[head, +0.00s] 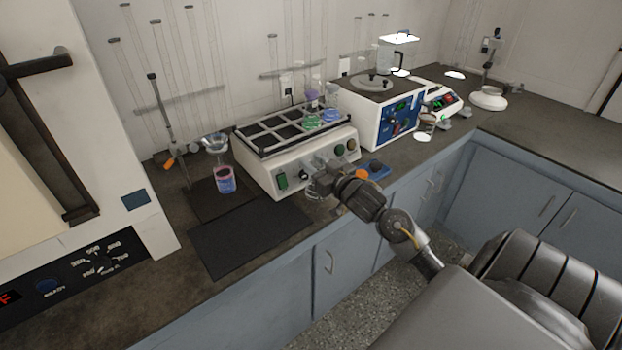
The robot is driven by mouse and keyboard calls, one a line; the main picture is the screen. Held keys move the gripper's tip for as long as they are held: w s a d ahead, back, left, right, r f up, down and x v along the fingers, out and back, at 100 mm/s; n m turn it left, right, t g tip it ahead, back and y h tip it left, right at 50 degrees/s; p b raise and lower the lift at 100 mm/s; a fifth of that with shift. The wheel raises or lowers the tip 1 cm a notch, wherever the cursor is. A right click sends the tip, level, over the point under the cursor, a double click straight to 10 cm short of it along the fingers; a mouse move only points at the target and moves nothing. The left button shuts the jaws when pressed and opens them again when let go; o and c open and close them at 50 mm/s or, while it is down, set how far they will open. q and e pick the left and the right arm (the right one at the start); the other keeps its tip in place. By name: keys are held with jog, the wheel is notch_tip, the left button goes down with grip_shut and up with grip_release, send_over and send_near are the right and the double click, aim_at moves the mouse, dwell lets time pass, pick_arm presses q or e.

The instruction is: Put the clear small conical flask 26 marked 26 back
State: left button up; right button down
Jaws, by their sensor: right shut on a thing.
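My right gripper (322,182) reaches in from the lower right and is shut in front of the shaker's front panel, above the counter. A small clear glass piece (314,196) shows at its fingers, most likely the clear conical flask. The fingers hide much of it, and no mark 26 can be read. The shaker (262,177) is a cream box with a dark, barred rack on top. Flasks with green liquid (313,121) and blue liquid (330,116) stand at the rack's right end, with purple (312,96) behind. My left gripper is not in view.
A black mat (246,240) lies clear left of the gripper. A beaker with purple-pink liquid (225,183) stands below a funnel (214,141) on a stand. A blue item (376,169) lies right of the gripper. A blue-fronted bath (397,118) stands farther right. The counter's front edge is close.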

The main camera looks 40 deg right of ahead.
jog(key=w+d+f, duration=0.1)
jog(key=w+f, duration=0.2)
jog(key=f, duration=0.2)
jog(key=shift+w+d, duration=0.15)
jog(key=shift+d, duration=0.15)
notch_tip(320, 180, down, 3)
jog(key=shift+w+d+f+p, duration=0.1)
jog(key=shift+w+f+p, duration=0.1)
jog(key=shift+p, duration=0.15)
jog(key=shift+f, duration=0.1)
jog(key=c, duration=1)
grip_release()
jog(key=shift+o, duration=0.2)
